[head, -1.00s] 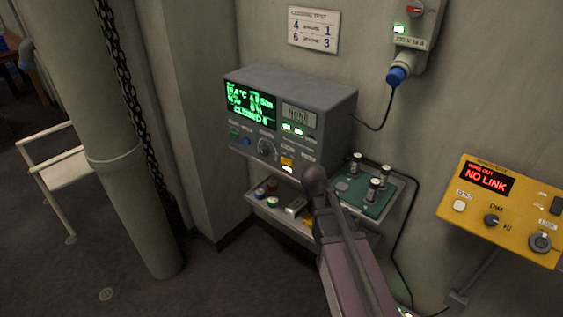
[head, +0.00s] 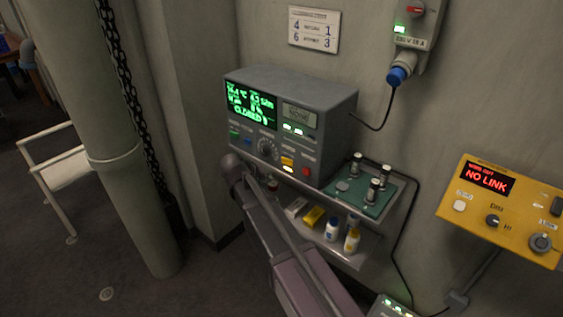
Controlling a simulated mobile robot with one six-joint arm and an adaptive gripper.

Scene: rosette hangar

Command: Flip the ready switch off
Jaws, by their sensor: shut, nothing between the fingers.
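A grey control unit (head: 320,95) with a green-lit display (head: 251,104) stands against the wall. Its front has a round dial (head: 265,146), small lit indicators (head: 292,130), a yellow control (head: 287,161) with a light under it, and a red control (head: 306,172). The labels are too small to read, so I cannot tell which control is the ready switch or how it is set. My arm reaches up from the bottom, and its rounded joint is just in front of the unit's lower left corner. My gripper's fingers do not show.
A shelf below the unit holds a green tray (head: 347,199) with several cylinders, and bottles (head: 352,240) stand lower down. A yellow panel (head: 480,228) reading "NO LINK" is at right. A cable hangs from the wall socket box (head: 413,50). A thick column (head: 110,130) stands left.

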